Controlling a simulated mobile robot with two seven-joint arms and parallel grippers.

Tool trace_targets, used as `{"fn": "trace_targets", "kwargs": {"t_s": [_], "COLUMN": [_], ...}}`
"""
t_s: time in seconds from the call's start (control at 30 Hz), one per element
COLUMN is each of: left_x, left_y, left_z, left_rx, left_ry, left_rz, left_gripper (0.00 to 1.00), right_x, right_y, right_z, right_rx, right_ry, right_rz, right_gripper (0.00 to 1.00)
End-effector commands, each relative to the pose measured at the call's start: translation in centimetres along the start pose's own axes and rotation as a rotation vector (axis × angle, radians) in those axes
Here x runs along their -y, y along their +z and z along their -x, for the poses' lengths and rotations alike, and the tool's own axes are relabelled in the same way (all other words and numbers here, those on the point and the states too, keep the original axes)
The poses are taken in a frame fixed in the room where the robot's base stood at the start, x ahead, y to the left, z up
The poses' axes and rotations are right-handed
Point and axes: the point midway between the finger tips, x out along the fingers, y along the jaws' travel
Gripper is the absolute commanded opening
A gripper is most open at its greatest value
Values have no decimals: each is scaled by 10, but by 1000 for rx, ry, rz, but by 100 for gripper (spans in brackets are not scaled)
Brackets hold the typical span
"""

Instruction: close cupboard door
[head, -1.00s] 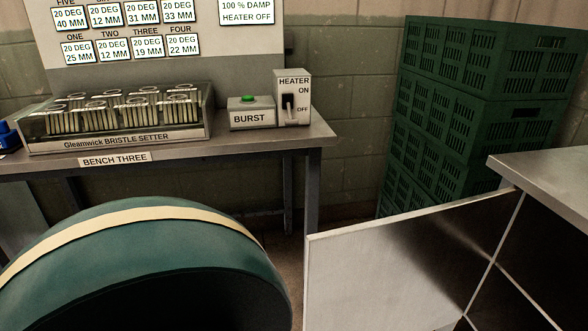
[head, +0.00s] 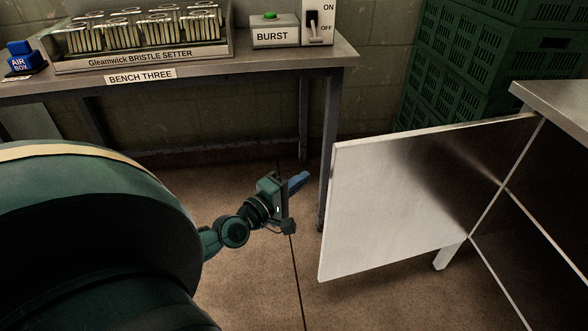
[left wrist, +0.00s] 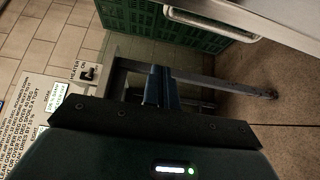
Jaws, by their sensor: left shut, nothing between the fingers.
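The cupboard door (head: 410,200) is a flat pale metal panel, standing wide open from the cupboard (head: 560,105) at the right of the head view. Its hinged side is at the right and its free edge is at the left. My left gripper (head: 300,181) is shut and empty, just left of the door's free edge and apart from it in the picture. In the left wrist view its blue fingers (left wrist: 158,88) are together. A pale panel with a bar handle (left wrist: 212,24), apparently the door, shows at the top right there. My right gripper is not in view.
Bench three (head: 180,85) stands behind, carrying a bristle setter (head: 145,50), a burst button box (head: 275,36), a heater switch (head: 317,22) and a blue air box (head: 22,60). Green crates (head: 450,60) are stacked behind the door. The floor left of the door is clear.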

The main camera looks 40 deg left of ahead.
Motion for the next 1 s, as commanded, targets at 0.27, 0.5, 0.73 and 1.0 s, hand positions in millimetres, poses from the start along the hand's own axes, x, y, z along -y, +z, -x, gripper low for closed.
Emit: {"fn": "trace_targets", "kwargs": {"t_s": [0.27,0.5,0.73,1.0], "left_x": [-1,-1,0,1], "left_y": [0,27,39,39], "left_z": [-56,-56,-52,-51], "left_rx": [0,3,2,3], "left_ry": [3,-2,-2,-2], "left_rz": [1,4,-1,-2], "left_gripper": [0,0,0,0], "right_x": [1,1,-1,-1], "right_y": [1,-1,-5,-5], "right_z": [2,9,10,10], "right_rx": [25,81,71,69], "right_ry": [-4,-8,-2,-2], "right_rz": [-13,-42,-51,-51], "right_gripper": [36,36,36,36]}}
